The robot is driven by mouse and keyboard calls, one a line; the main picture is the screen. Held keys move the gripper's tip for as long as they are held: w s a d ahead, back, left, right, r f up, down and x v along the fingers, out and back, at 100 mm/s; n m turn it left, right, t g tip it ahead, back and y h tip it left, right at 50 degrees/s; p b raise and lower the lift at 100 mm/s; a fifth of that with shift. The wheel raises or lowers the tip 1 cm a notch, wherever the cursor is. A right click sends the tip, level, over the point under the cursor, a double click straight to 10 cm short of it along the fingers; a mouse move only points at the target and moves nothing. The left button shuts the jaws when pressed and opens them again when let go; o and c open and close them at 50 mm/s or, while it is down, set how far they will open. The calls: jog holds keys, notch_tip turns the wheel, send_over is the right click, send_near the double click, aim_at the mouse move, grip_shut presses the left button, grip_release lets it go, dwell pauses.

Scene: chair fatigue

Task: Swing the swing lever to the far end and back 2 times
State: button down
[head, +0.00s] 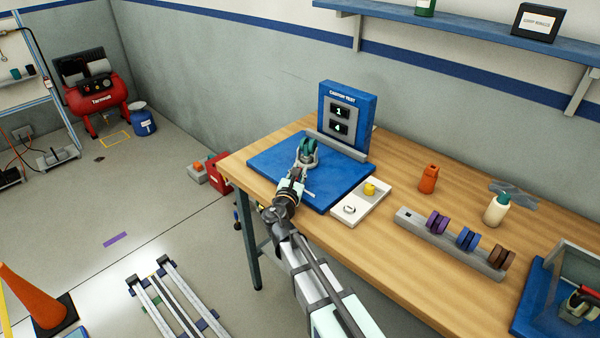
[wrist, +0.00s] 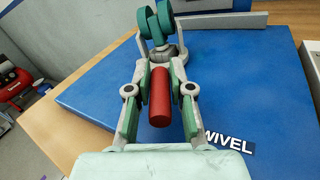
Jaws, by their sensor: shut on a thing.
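The swing lever (wrist: 160,105) shows in the wrist view as a red round handle pointing toward me, over the blue base plate. My gripper (wrist: 161,72) has one finger on each side of the lever and is shut on it. Beyond the fingertips stands the caster, a grey fork with teal wheels (wrist: 155,26). In the head view the caster (head: 307,152) is on the blue base plate (head: 262,160), with my gripper (head: 298,176) at its near side; the lever is hidden there. The blue test box (head: 358,97) behind shows 1 above 4.
A white tray (head: 348,212) with a yellow piece lies right of the plate. A grey bar (head: 335,146) edges the plate's back.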

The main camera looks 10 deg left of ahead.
jog(key=c, duration=1)
grip_release()
jog(key=shift+w, duration=0.1)
jog(key=s, duration=0.8)
jog(key=s+a, duration=0.1)
jog(key=s, duration=0.3)
